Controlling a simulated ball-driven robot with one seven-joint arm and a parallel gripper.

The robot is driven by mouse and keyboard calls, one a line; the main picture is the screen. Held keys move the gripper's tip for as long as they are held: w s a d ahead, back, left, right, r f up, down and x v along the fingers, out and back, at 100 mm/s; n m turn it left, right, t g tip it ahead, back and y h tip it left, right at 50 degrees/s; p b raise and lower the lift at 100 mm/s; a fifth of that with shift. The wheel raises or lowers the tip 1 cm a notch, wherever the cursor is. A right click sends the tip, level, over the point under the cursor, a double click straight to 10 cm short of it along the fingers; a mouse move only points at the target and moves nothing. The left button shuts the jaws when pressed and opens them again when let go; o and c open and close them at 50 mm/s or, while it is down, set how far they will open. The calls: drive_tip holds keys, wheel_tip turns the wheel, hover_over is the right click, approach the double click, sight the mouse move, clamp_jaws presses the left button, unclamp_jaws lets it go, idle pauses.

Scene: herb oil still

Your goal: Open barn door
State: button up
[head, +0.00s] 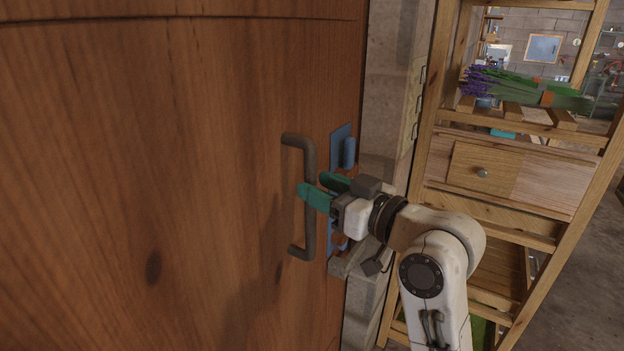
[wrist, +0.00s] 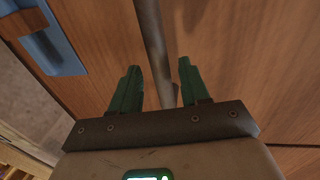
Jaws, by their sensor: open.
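The barn door (head: 150,180) is a large reddish-brown wooden panel filling the left of the head view; it looks shut against the post. A dark vertical bar handle (head: 309,165) stands on it near its right edge. My gripper (head: 316,190) has green fingers and is at the middle of the handle. In the wrist view the fingers (wrist: 157,85) are apart, with the handle (wrist: 154,45) running between them. I cannot tell whether either finger touches the bar. A blue latch plate (head: 341,140) sits right of the handle, partly hidden by my gripper.
A grey stone post (head: 388,90) borders the door on the right. Beyond it stands a wooden shelf unit with a drawer (head: 484,172) and purple-flowered herb bundles (head: 492,85) on top. Concrete floor (head: 590,270) shows at the far right.

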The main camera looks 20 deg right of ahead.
drive_tip(key=shift+x, duration=1.4)
clamp_jaws()
